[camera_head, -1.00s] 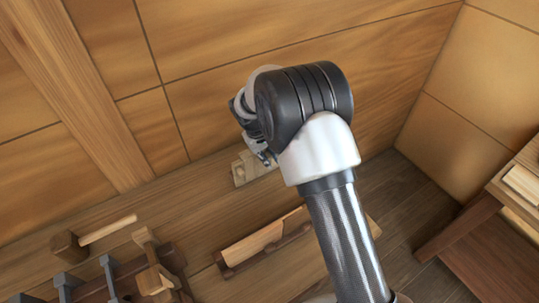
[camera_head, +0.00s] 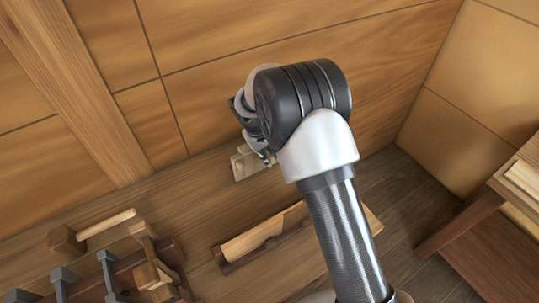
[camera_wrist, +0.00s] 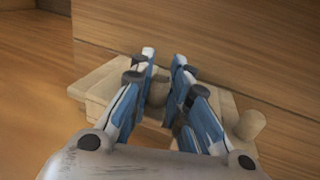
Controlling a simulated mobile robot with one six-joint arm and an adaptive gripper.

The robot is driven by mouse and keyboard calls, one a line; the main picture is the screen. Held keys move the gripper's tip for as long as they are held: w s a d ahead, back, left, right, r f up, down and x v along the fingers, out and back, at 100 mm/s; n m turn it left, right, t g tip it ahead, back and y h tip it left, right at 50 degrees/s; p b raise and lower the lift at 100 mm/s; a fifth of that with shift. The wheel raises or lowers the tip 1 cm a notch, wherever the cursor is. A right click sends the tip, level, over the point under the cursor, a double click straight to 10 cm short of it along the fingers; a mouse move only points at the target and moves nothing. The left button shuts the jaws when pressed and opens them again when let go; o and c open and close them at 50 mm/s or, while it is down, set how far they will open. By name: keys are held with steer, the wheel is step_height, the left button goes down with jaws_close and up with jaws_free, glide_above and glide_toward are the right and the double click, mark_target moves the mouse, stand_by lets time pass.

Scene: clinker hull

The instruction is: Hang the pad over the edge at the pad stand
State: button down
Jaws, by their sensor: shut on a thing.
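In the wrist view my gripper (camera_wrist: 163,68) has its blue fingers on either side of a small grey-brown piece (camera_wrist: 162,90), which looks like the pad. It is shut on this piece, and the fingers hide much of it. A pale wooden piece (camera_wrist: 97,78) with a round peg (camera_wrist: 250,125) lies just below and around the fingertips, beside the plank wall; it looks like the pad stand. I cannot tell whether the pad touches it. In the head view the pale piece (camera_head: 240,166) shows at the wall's foot, and my gripper (camera_head: 263,153) is mostly hidden behind my wrist.
A mallet (camera_head: 66,241) and a dark tool rack (camera_head: 125,270) are at the lower left. A wooden tray with a pale slat (camera_head: 255,240) lies below my gripper. A wooden bench (camera_head: 480,225) stands at the right. The plank wall (camera_head: 220,110) rises close behind.

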steer(key=shift+f, duration=0.15)
steer(key=c, duration=1.4)
jaws_free()
steer(key=shift+c, duration=0.2)
steer(key=v, duration=1.2)
